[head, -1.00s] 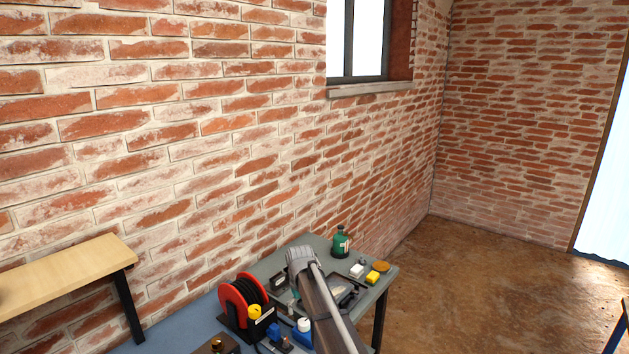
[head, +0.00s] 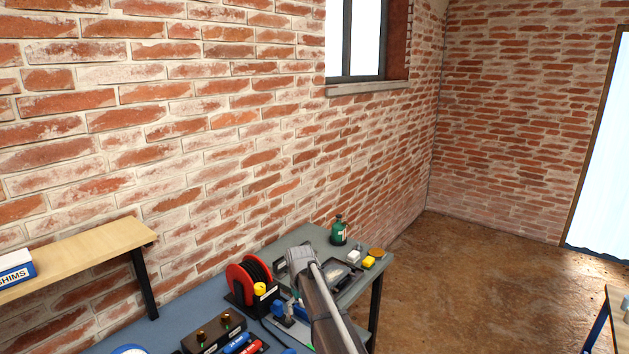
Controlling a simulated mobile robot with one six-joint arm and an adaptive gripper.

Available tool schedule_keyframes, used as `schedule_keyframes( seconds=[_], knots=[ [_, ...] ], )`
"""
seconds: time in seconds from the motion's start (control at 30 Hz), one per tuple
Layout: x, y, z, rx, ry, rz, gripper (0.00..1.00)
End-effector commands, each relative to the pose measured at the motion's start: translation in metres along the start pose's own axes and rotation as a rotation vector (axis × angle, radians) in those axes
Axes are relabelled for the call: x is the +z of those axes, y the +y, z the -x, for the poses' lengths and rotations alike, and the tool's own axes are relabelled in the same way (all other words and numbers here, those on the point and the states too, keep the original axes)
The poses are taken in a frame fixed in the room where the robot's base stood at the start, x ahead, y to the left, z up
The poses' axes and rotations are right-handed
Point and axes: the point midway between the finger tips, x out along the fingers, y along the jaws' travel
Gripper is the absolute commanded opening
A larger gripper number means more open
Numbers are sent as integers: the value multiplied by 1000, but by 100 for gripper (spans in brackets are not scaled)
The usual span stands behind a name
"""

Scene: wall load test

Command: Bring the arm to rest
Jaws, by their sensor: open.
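My arm shows at the bottom centre of the head view as a grey link that rises from the lower edge. Its rounded grey joint is at the top, in front of the workbench (head: 375,285). My gripper is not visible in this view. I cannot tell from here whether any part of the arm touches the bench or the things on it.
A wooden shelf (head: 90,255) with a SHIMS box (head: 14,268) is left. Brown floor (head: 470,290) lies open at right.

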Motion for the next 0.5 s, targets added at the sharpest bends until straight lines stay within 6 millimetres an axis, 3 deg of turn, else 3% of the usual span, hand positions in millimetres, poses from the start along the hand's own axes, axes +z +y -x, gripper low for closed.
schedule_keyframes(
  seconds=[0.27, 0.5],
  knots=[
    [22, 9, -5, -1, 0, -23, 93],
    [58, 25, -12, -4, -1, -65, 93]
  ],
)
